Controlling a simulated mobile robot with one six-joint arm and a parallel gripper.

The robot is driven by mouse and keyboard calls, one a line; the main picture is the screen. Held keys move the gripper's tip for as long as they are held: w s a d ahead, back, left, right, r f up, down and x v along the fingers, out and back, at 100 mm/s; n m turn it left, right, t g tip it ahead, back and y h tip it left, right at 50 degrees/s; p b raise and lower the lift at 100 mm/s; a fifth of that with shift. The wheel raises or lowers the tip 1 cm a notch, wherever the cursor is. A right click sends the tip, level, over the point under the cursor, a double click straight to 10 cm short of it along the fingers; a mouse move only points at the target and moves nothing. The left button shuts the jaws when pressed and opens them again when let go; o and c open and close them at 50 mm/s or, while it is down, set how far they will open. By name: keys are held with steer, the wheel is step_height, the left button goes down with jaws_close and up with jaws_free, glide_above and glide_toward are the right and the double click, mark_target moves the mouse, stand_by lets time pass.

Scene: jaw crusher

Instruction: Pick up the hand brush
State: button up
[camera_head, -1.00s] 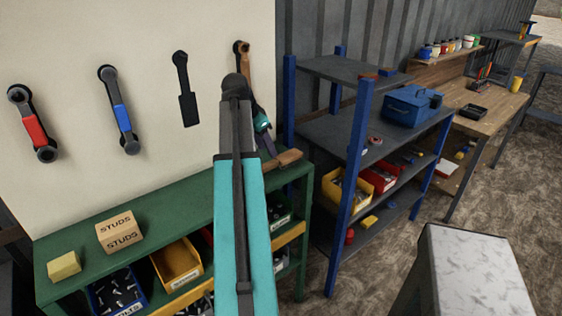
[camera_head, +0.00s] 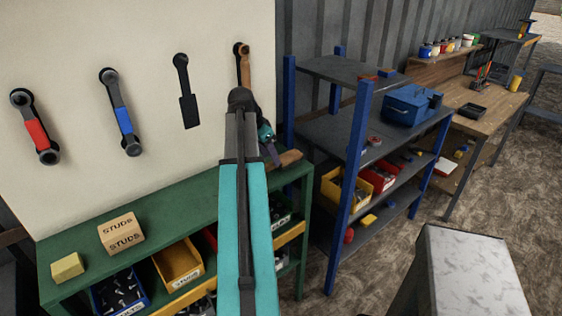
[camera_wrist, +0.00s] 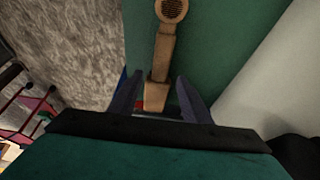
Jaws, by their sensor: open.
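The hand brush, a tan wooden tool (camera_head: 288,158), lies near the right end of the green bench top, partly hidden by my arm and gripper. In the wrist view the brush (camera_wrist: 163,50) has a round dark-faced end at the top, and its handle runs down toward my jaws. My gripper (camera_wrist: 158,90) is open, with one dark finger on each side of the handle's lower end. I cannot tell if the fingers touch it. In the head view my gripper (camera_head: 274,155) is at the brush's left end.
The green bench (camera_head: 80,246) bears a STUDS box (camera_head: 121,233) and a yellow block (camera_head: 68,267) at left. A cream panel (camera_head: 150,40) with hanging wrenches stands behind. A blue-post shelf (camera_head: 346,190) is close on the right, with bins and a blue toolbox (camera_head: 408,104).

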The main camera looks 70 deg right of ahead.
mark_target(274, 167)
steer(key=shift+x, duration=1.25)
jaws_close()
